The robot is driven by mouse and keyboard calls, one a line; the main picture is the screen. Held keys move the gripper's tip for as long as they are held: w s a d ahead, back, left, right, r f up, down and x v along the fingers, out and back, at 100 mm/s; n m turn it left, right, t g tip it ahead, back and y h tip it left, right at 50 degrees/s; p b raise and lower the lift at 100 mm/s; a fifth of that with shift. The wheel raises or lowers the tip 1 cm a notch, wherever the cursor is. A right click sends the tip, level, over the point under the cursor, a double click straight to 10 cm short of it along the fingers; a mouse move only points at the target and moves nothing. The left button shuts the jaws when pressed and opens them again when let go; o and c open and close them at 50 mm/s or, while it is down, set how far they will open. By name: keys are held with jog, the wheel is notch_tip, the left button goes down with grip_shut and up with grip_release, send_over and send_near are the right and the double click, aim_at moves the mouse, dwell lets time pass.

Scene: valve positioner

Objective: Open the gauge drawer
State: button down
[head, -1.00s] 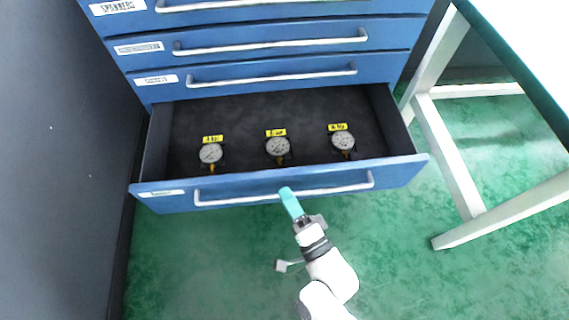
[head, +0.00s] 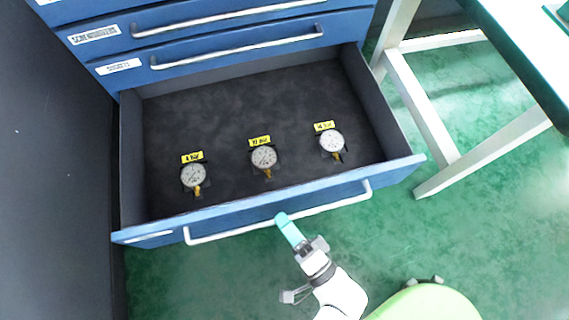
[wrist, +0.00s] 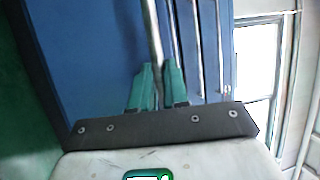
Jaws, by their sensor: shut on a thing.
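The gauge drawer (head: 140,238) is the blue bottom drawer in the head view, pulled well out of its cabinet. Its dark interior holds three round gauges, labelled 4 bar (head: 193,176), 10 bar (head: 264,158) and one at the right (head: 332,141) whose label is hard to read. The drawer's long pale bar handle (head: 335,205) runs along its front. My gripper (head: 285,219) has teal fingers and is shut on the handle near its middle. In the wrist view the fingers (wrist: 159,88) sit on both sides of the handle bar (wrist: 154,40).
Closed blue drawers (head: 215,40) with bar handles are above the open drawer. A dark grey wall or panel (head: 50,160) stands at the left. A white-legged table (head: 425,110) stands at the right.

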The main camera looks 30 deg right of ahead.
jog(key=c, duration=1.1)
grip_release()
jog(key=v, duration=1)
jog(key=shift+s+f, duration=0.1)
jog(key=shift+s, duration=0.3)
